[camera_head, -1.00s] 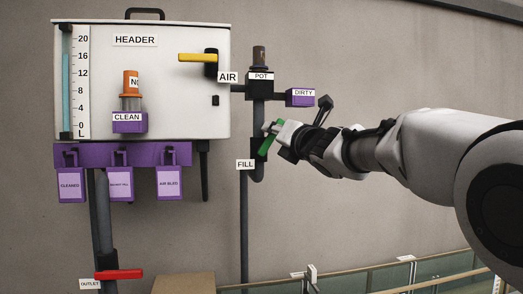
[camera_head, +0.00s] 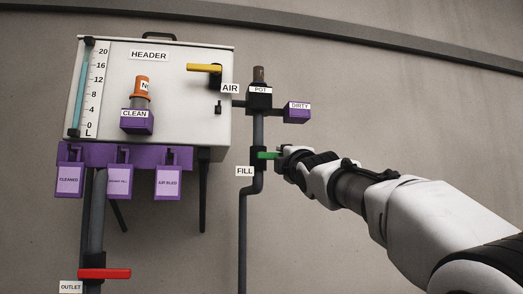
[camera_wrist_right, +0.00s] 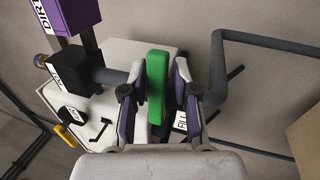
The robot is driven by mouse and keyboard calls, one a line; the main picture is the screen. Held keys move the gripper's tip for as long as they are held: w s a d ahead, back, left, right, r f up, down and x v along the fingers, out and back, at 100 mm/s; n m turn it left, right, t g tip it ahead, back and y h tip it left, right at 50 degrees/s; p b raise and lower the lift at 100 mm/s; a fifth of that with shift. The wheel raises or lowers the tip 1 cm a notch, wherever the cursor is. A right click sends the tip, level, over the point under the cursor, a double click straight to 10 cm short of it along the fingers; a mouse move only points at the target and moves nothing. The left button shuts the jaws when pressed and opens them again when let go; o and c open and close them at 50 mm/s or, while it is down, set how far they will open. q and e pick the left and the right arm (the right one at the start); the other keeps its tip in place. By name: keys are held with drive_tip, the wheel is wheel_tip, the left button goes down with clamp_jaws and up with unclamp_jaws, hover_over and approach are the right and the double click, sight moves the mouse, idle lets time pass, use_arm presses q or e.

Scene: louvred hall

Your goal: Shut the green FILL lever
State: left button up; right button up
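The green FILL lever (camera_head: 267,155) lies level, pointing right from its dark valve on the vertical pipe (camera_head: 258,130), crosswise to it. The white FILL label (camera_head: 245,171) is just below left. My right gripper (camera_head: 281,154) is at the lever's outer end. In the right wrist view the green lever (camera_wrist_right: 157,85) lies between the two fingers of my gripper (camera_wrist_right: 160,80), which look close against its sides. The fingers hide part of the lever's outer end in the head view. My left gripper is not in view.
The white header tank (camera_head: 185,75) has a yellow AIR lever (camera_head: 204,68). A purple DIRTY block (camera_head: 297,113) sits just above my right gripper. A red OUTLET lever (camera_head: 104,273) is at lower left. Purple tags (camera_head: 118,182) hang below the tank.

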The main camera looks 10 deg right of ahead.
drive_tip(key=shift+o, duration=0.8)
drive_tip(key=shift+s+d+r, duration=0.15)
drive_tip(key=shift+s+r, duration=0.05)
drive_tip(key=shift+r, duration=0.05)
drive_tip(key=s+b, duration=0.2)
drive_tip(key=s, duration=0.4)
drive_tip(key=shift+s+d+f+b, duration=0.2)
drive_tip(key=shift+s+f+b, duration=0.1)
drive_tip(key=shift+s+f, duration=0.15)
drive_tip(key=shift+w, duration=0.1)
